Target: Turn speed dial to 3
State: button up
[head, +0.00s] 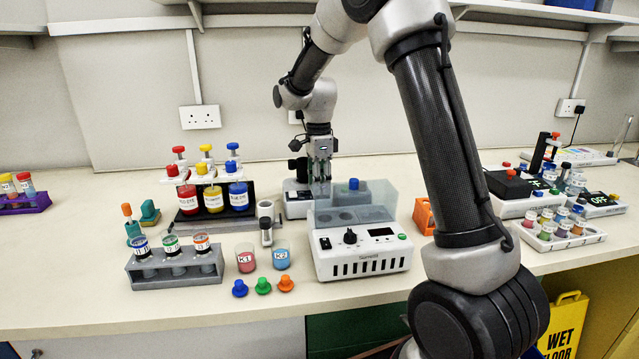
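A white bench device (362,262) with a clear tinted lid stands at the front middle of the bench. A black dial (350,236) sits on its front panel, beside a small dark display (381,232). The dial's marks are too small to read. My gripper (320,178) points down behind this device, apart from the dial. It is over or near a smaller white device (296,199), partly hidden by the lid. The fingertips are small and partly behind the lid, so I cannot tell their opening or whether they touch anything.
A grey tube rack (176,276), cups K1 (247,262) and K2 (281,258), and coloured stoppers (263,286) stand left of the device. Red, yellow and blue bottles (213,199) are behind. An orange holder (423,216) is at right, partly behind my arm.

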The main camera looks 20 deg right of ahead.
jog(key=shift+n, duration=0.3)
jog(key=n, duration=0.5)
jog(key=shift+n, duration=0.3)
jog(key=n, duration=0.6)
jog(key=shift+w+a+h, duration=0.1)
jog(key=shift+h, duration=0.2)
jog(key=n, duration=0.3)
jog(key=shift+n, duration=0.4)
jog(key=shift+a+n+t, duration=0.1)
jog(key=shift+n+t, duration=0.2)
jog(key=shift+n, duration=1.5)
jog(key=o, duration=0.7)
jog(key=shift+o, duration=0.2)
